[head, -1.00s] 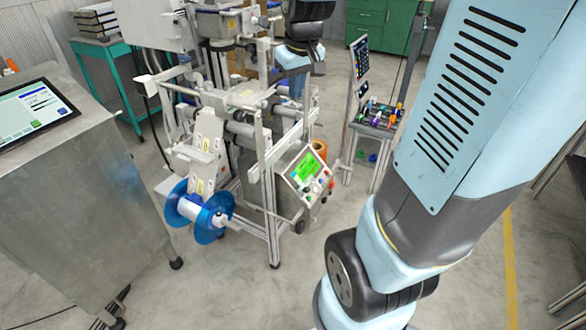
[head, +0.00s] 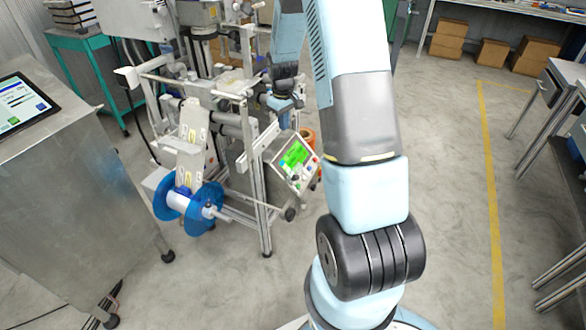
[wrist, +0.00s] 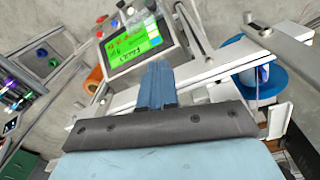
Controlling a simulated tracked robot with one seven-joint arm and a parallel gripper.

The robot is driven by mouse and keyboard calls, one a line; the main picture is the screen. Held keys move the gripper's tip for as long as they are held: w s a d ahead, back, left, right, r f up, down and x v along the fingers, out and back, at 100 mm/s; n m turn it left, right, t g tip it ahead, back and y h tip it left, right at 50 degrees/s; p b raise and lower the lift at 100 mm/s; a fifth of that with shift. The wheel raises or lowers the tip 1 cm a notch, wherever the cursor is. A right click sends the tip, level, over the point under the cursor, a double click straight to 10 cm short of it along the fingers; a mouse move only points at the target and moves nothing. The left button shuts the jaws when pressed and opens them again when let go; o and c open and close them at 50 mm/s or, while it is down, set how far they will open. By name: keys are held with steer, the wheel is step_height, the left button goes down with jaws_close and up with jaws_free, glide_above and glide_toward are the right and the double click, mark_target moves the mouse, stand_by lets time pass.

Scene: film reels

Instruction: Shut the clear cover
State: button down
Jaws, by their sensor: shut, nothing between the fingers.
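I cannot make out the clear cover with certainty. A pale, thin panel (head: 236,84) lies on top of the machine frame in the head view and may be part of it. My gripper (head: 284,118) is beside the right side of the machine, above and left of the control panel (head: 295,160). In the wrist view its blue fingers (wrist: 158,84) are together, with nothing between them. They point toward the frame's pale rail (wrist: 215,75) and the panel with its lit green screen (wrist: 132,42). I cannot tell whether they touch the rail.
The blue reel (head: 207,193) sits at the machine's lower front. An orange roll (head: 308,140) stands behind the control panel. A metal cabinet with a screen (head: 75,180) is at the left. The floor (head: 450,200) to the right is clear, crossed by a yellow line.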

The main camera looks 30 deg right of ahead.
step_height(320, 180, down, 8)
steer(key=w+d, duration=0.1)
steer(key=d, duration=0.1)
glide_toward(292, 176)
steer(key=w+f, duration=0.1)
steer(key=w, duration=0.1)
steer(key=shift+w+a+f+n+g, duration=0.25)
steer(key=shift+a+f+n+g, duration=0.05)
steer(key=shift+f+g, duration=0.1)
steer(key=shift+s+d+f, duration=0.2)
steer(key=shift+s+f, duration=0.25)
steer(key=shift+f, duration=0.1)
steer(key=shift+s+d+f, duration=0.2)
steer(key=shift+s+f, duration=0.3)
steer(key=shift+f, duration=0.05)
steer(key=shift+s+d+f, duration=0.15)
steer(key=shift+s+f, duration=0.25)
